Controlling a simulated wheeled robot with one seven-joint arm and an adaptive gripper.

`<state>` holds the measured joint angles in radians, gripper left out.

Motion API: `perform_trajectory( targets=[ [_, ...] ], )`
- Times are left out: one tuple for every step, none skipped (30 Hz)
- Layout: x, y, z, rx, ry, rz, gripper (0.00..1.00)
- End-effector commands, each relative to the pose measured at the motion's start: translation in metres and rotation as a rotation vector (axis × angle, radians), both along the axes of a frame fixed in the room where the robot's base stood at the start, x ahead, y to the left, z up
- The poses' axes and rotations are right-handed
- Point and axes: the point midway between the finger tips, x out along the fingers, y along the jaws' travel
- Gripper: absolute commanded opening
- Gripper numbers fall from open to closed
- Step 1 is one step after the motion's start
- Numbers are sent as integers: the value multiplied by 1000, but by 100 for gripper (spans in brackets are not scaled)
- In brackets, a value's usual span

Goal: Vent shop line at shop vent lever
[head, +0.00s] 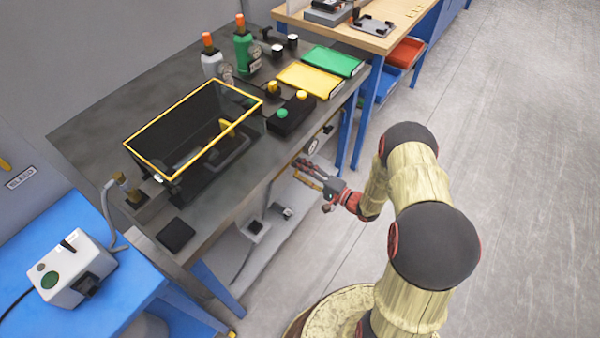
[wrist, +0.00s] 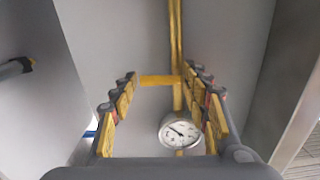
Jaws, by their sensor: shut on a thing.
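My gripper (head: 305,173) is at the front side of the dark bench, below its top edge, in the head view. In the wrist view its two fingers (wrist: 161,80) stand apart, with a short yellow bar (wrist: 157,81) spanning between their tips; I take this bar to be the vent lever. The gripper is shut on it. The bar meets a vertical brass pipe (wrist: 176,35) on a grey panel. A round white gauge (wrist: 180,133) shows between the fingers, its needle pointing to the upper left. The gauge also shows in the head view (head: 312,146). No lever label is readable.
The dark bench (head: 85,125) carries a yellow-rimmed clear box (head: 140,153), a black button box (head: 290,115), bottles and yellow and green trays. A blue table (head: 25,220) stands at the left. Grey panels flank my gripper in the wrist view. The floor (head: 520,150) at right is clear.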

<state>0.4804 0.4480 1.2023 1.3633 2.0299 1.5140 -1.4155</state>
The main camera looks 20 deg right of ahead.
Motion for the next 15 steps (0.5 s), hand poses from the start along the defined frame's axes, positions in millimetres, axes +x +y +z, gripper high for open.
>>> perform_trajectory(
  targets=[
    [1,-1,0,-14,-9,-1,21],
    [1,-1,0,-19,-13,-1,21],
    [1,-1,0,-27,-18,-1,21],
    [1,-1,0,-31,-21,-1,21],
    [1,-1,0,-35,-24,-1,21],
    [1,-1,0,-39,-27,-1,21],
    [1,-2,0,-42,-29,-1,21],
    [1,-2,0,-43,-30,-1,21],
    [1,-2,0,-45,-31,-1,21],
    [1,-2,0,-46,-32,-1,21],
    [1,-2,0,-47,-33,-1,21],
    [1,-2,0,-47,-33,-1,21],
    [1,-2,0,-48,-33,-1,21],
    [1,-2,0,-48,-33,-1,21],
    [1,-2,0,-47,-33,-1,21]
  ],
)
